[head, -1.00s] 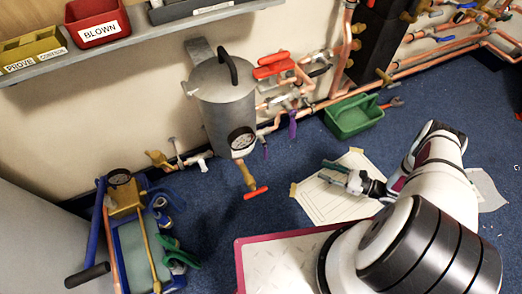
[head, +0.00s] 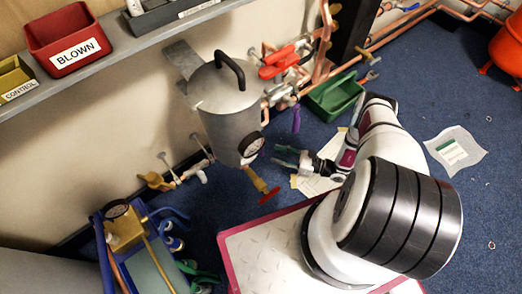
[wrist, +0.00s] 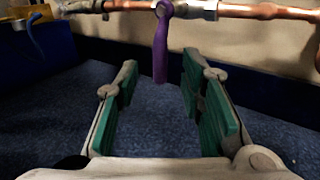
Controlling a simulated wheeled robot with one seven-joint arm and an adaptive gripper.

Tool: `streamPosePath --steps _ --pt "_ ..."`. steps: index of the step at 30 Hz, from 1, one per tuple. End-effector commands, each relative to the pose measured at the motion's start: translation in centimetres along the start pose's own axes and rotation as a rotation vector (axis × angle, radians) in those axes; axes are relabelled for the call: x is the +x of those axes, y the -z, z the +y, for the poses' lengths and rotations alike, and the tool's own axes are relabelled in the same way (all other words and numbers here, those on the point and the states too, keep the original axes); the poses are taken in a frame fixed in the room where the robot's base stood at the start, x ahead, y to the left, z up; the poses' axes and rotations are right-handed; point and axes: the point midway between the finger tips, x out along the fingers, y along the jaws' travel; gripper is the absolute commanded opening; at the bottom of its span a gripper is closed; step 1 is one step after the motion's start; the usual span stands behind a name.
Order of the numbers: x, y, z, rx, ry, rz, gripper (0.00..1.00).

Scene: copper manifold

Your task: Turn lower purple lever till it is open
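A purple lever (wrist: 161,50) hangs straight down from a valve on a horizontal copper pipe (wrist: 265,12) in the wrist view. My gripper (wrist: 160,85) is open and empty, its green-padded fingers to either side of and below the lever, which appears ahead of them. In the head view my gripper (head: 287,157) is near the tank's gauge, low by the wall. One purple lever (head: 296,120) shows there, pointing down beneath the pipework. I cannot tell whether it is the one in the wrist view.
A grey tank (head: 228,105) with a gauge (head: 251,145) and a red-handled tap (head: 268,195) stands left of my gripper. A green crate (head: 335,97) sits on the floor behind it. Blue-hosed equipment (head: 145,250) is at lower left.

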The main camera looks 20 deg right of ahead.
Motion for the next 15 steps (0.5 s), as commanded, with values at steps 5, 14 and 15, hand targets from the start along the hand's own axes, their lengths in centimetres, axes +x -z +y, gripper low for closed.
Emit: streamPosePath --steps 5,14,15 --pt "3.6 0.1 0.0 -0.001 -0.004 0.000 0.35" --pt "7.0 0.0 0.0 0.000 -0.002 0.000 0.35" --pt "7.2 0.0 0.0 -0.001 -0.001 0.000 0.35"
